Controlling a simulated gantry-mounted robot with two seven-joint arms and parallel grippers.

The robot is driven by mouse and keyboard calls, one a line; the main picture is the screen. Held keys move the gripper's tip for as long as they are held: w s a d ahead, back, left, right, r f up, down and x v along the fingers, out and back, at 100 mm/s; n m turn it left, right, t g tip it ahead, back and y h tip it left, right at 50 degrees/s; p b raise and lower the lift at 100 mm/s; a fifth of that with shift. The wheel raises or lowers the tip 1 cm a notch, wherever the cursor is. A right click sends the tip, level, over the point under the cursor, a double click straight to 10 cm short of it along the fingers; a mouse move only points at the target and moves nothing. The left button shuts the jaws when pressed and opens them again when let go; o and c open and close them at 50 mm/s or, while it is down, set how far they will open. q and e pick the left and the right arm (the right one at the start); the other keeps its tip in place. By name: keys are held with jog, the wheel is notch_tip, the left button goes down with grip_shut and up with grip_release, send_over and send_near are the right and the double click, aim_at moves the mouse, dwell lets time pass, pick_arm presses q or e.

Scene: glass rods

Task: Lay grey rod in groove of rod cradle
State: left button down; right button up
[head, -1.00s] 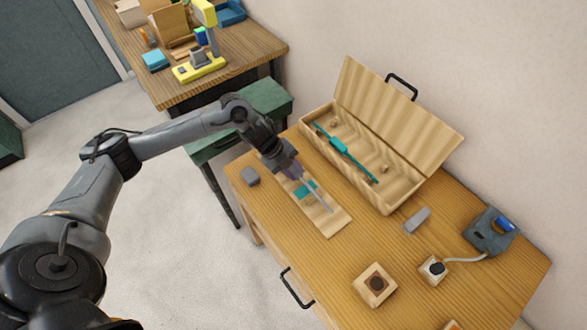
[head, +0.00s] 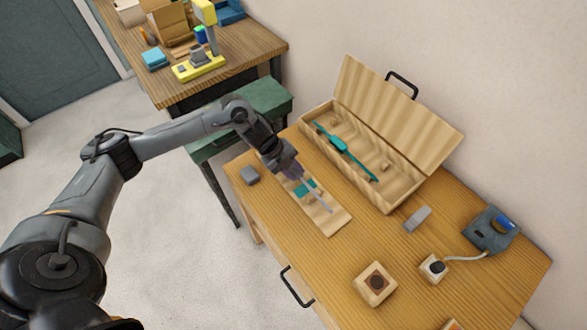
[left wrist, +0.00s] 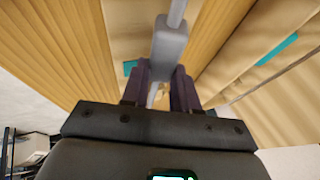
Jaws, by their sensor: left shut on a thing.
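My left gripper (head: 293,174) is shut on the grey rod (head: 318,199), over the pale wooden board that looks like the rod cradle (head: 334,222). The rod runs roughly along the board. In the left wrist view the rod's thicker grey middle (left wrist: 169,45) sits at the dark purple fingertips (left wrist: 160,82), with a thin end reaching up out of frame. A teal patch (head: 305,187) shows on the board beside the rod. Whether the rod touches the cradle cannot be told, and the groove is not clear. My right gripper is not in view.
An open wooden case (head: 390,205) with a teal rod (head: 340,145) stands behind the board, its lid raised. A grey block (head: 249,175) lies left of the board, another (head: 417,219) to its right. Small wooden blocks (head: 375,283) and a grey device (head: 490,232) stand farther right.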

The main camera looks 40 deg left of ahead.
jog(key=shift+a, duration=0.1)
pick_arm(q)
jog(key=c, duration=0.8)
grip_release()
